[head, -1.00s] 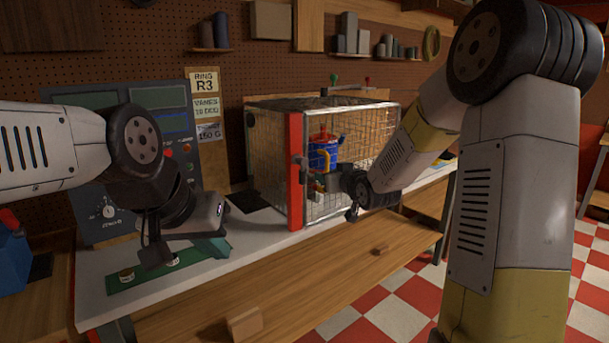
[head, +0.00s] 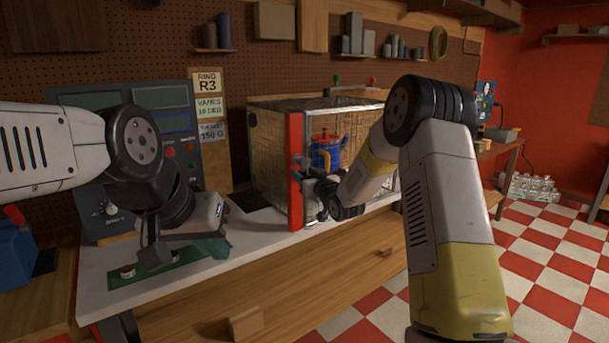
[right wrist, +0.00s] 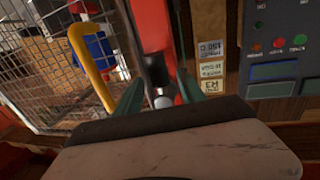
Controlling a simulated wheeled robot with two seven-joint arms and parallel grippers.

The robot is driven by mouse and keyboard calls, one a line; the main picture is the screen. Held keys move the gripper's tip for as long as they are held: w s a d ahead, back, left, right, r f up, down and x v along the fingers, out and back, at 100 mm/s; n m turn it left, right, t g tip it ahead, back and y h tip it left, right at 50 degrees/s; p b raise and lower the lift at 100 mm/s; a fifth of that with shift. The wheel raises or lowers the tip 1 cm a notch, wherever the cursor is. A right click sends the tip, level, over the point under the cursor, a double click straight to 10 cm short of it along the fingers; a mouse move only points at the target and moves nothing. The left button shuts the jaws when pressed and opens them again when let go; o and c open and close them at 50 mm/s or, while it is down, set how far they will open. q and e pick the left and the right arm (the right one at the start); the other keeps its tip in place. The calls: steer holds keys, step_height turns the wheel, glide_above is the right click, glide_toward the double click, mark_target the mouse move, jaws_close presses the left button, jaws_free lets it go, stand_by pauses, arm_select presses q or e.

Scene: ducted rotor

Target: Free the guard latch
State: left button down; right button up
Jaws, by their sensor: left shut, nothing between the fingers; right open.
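The guard is a wire-mesh cage (head: 270,165) on the bench, with a red post (head: 296,190) at its front corner. The dark latch (right wrist: 157,72) with a grey round end (right wrist: 162,101) is on the red post in the right wrist view. My right gripper (right wrist: 158,88) is open, its teal fingers on either side of the latch's grey end; contact cannot be told. In the head view its wrist hides most of the latch. A yellow handle (right wrist: 92,68) stands left of the fingers. My left gripper (head: 212,247) is shut and empty over the bench's left part.
A blue and red device (head: 325,148) sits inside the cage. A control panel (head: 95,215) stands behind my left arm. A green mat (head: 150,280) with small round parts lies under my left gripper. The bench front between the mat and the cage is clear.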

steer(key=shift+w, duration=0.1)
jaws_close()
stand_by(1.4)
